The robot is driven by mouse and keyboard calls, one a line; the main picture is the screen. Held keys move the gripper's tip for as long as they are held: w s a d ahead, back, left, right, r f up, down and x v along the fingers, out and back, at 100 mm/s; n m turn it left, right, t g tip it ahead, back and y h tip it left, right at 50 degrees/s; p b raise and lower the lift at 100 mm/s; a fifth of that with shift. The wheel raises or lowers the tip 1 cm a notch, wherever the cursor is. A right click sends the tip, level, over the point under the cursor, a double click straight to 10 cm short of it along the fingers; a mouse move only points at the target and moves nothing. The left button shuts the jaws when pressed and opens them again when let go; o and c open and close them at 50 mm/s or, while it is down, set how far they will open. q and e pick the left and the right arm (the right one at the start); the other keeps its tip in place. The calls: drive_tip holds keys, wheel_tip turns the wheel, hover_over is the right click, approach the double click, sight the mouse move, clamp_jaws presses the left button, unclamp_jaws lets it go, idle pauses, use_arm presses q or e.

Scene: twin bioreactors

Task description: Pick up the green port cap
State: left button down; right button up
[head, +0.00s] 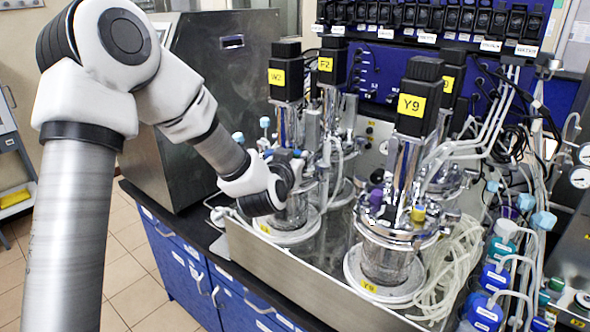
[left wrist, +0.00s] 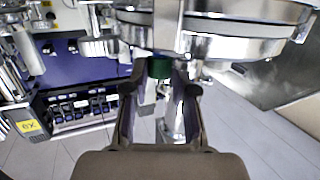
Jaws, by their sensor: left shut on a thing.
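The green port cap (left wrist: 160,67) shows in the left wrist view, between the fingertips of my left gripper (left wrist: 160,80). The gripper's two fingers are shut on it, and the cap is partly hidden by them. It sits close to the shiny metal vessel head (left wrist: 245,45), whose rim shows just beyond the fingers. I cannot tell whether the cap is still seated on its port. In the head view my left gripper (head: 288,172) is beside the left front bioreactor, and the cap itself is hidden. My right gripper is not in view.
The bioreactor labelled Y9 (head: 390,230) stands to the right in the same metal tray (head: 290,285). Clear tubing (head: 450,265) lies coiled beside it. Blue-capped bottles (head: 485,312) stand at the right. A steel cabinet (head: 185,110) stands behind my left arm.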

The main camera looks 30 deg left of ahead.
use_arm(q)
drive_tip(key=s+d+r+b, duration=0.2)
drive_tip(key=s+d+b, duration=0.1)
drive_tip(key=s+d, duration=0.7)
drive_tip(key=shift+s+d+r, duration=0.2)
drive_tip(key=shift+d+r, duration=0.1)
drive_tip(key=shift+d, duration=0.7)
